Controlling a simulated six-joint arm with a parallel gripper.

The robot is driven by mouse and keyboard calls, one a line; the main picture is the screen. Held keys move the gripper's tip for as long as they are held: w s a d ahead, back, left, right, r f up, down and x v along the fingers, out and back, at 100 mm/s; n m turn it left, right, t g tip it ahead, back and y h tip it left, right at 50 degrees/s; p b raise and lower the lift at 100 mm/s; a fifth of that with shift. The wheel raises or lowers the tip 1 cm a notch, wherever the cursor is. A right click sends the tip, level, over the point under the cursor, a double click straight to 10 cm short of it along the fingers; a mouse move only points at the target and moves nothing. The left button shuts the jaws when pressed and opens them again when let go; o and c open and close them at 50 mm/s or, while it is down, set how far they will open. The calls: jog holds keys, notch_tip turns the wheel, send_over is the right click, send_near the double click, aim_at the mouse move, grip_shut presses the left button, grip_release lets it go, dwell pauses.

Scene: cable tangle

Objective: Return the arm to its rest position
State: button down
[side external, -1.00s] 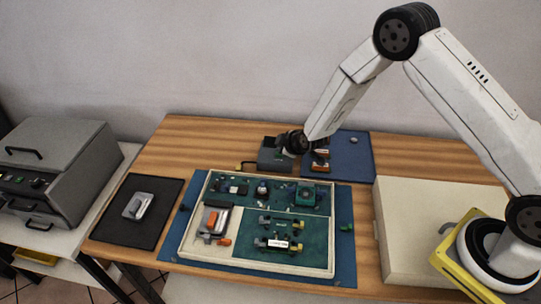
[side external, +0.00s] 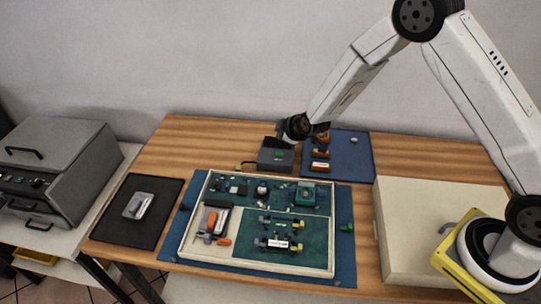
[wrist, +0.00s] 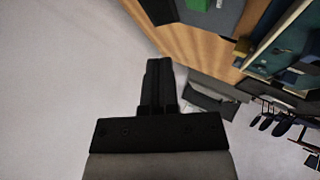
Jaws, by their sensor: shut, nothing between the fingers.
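My gripper (side external: 269,140) is at the back of the table in the side view, in front of the pale wall and over the far edge of a dark grey box (side external: 277,158) with a green top spot. Its fingers point left and look empty. In the wrist view my gripper (wrist: 159,64) shows its two black fingers pressed together, with nothing between them. The grey box (wrist: 228,16) is at the top of that view, partly behind the fingertips' line and cut off by the frame edge.
A cream-framed board tray (side external: 184,236) with several parts lies on a blue mat (side external: 345,262). A dark blue mat (side external: 358,165) is at the back right, a cream case (side external: 440,215) at the right, a black mat (side external: 118,222) at the left. Above the table is clear.

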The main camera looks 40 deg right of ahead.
jog(key=shift+r, duration=0.5)
jog(key=shift+s+r, duration=0.2)
jog(key=s+d+r+m+g, duration=0.1)
jog(key=s+r+m+g, duration=0.2)
jog(key=s, duration=1)
jog(key=s+d+r+m+g, duration=0.1)
jog(key=s+r+m+g, duration=0.2)
jog(key=s, duration=1.1)
notch_tip(320, 180, up, 3)
jog(key=shift+s+r+m+g, duration=0.1)
jog(key=shift+s+m+g, duration=0.2)
jog(key=shift+m, duration=0.9)
